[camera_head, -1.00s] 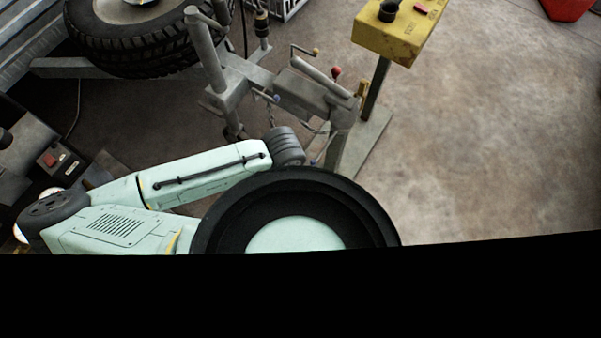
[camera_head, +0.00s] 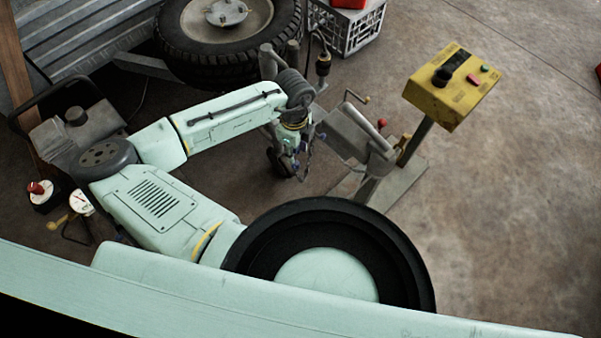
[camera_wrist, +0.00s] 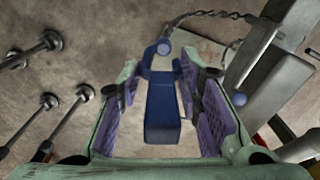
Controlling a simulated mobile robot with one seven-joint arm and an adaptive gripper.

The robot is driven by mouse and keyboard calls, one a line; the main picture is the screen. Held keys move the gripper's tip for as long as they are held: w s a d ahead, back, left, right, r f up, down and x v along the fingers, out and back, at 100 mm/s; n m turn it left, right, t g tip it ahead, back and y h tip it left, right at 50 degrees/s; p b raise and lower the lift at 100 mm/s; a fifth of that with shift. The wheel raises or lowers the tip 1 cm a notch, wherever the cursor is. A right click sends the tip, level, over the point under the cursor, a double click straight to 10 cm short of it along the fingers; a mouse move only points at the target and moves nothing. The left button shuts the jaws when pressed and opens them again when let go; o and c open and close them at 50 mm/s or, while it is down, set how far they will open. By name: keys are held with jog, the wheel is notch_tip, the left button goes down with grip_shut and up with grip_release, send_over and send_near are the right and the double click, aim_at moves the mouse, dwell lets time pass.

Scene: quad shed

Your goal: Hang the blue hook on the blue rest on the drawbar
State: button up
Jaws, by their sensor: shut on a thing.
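The blue hook (camera_wrist: 163,115) is between the purple-lined fingers of my gripper (camera_wrist: 161,82) in the wrist view, and the gripper is shut on it. Its forked end points away from my wrist. A round blue-grey end (camera_wrist: 164,48) shows at the fork; I cannot tell whether it touches the hook. A chain (camera_wrist: 218,14) runs from near there to the upper right. A small blue ball end (camera_wrist: 238,98) shows right of the fingers, beside the grey drawbar; I cannot tell whether either is the blue rest. In the head view my gripper (camera_head: 291,148) is left of the drawbar (camera_head: 352,132), its fingers unclear.
A yellow control box (camera_head: 452,88) on a post stands right of the drawbar. A red-knobbed lever (camera_head: 382,123) and a crank (camera_head: 357,97) are close by. A tyre (camera_head: 228,60) and a crate (camera_head: 347,30) are behind.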

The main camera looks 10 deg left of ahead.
jog(key=shift+w+d+r+m+b, duration=0.15)
jog(key=shift+w+d+m+b, duration=0.3)
jog(key=shift+w, duration=1.25)
jog(key=shift+w+d+r+m+b, duration=0.15)
jog(key=shift+w+d+m, duration=0.55)
jog(key=shift+w, duration=1)
jog(key=shift+w+d+r+m+b, duration=0.25)
jog(key=shift+w+d+m, duration=0.3)
jog(key=shift+w, duration=1.15)
jog(key=shift+p, duration=0.55)
jog(key=shift+f+b, duration=1.1)
jog(key=shift+f, duration=1)
jog(key=o, duration=1.5)
jog(key=shift+r, duration=0.1)
jog(key=shift+c, duration=0.2)
jog(key=shift+r, duration=0.1)
